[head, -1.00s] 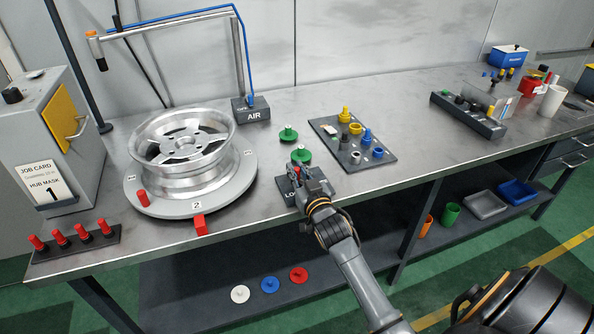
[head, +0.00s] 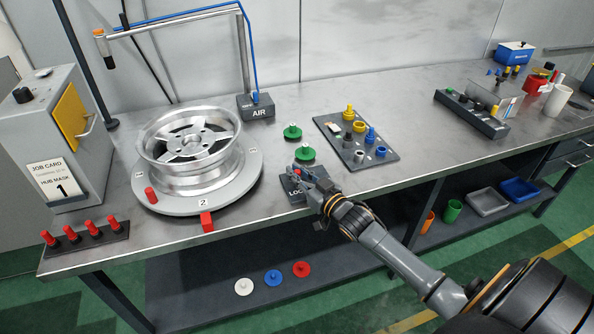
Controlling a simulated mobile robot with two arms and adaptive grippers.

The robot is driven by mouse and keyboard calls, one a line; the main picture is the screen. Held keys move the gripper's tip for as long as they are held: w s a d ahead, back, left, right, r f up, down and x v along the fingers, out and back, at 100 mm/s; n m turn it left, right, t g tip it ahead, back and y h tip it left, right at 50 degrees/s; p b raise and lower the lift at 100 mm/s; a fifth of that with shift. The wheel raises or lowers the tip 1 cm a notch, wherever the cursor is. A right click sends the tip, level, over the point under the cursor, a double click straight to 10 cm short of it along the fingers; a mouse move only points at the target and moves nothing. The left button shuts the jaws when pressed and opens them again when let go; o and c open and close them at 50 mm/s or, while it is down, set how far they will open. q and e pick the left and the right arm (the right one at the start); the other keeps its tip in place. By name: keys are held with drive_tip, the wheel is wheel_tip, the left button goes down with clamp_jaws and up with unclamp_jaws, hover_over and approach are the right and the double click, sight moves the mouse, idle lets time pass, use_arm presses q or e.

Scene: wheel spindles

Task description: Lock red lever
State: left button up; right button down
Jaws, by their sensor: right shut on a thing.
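The dark block with white letters starting "LOC" (head: 291,195) sits near the bench's front edge, in the middle of the head view. A small red part, seemingly the red lever (head: 297,171), shows at the block's top beside my fingers. My right gripper (head: 307,179) comes in from the lower right, is over the block and is shut on the lever. The fingers hide most of the lever and part of the lettering, so its exact angle cannot be told. My left gripper is not in view.
A silver wheel (head: 190,150) lies on a round turntable (head: 240,188) left of the block, with a red peg (head: 151,195) and a red marker (head: 207,221). Green knobbed discs (head: 305,153) stand just behind the block. A dark tray of coloured parts (head: 385,157) is to the right.

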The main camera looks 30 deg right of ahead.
drive_tip(key=shift+f, duration=0.1)
drive_tip(key=c, duration=1.3)
unclamp_jaws()
drive_tip(key=shift+s, duration=0.2)
drive_tip(key=s+d, duration=0.1)
drive_tip(key=s, duration=1.1)
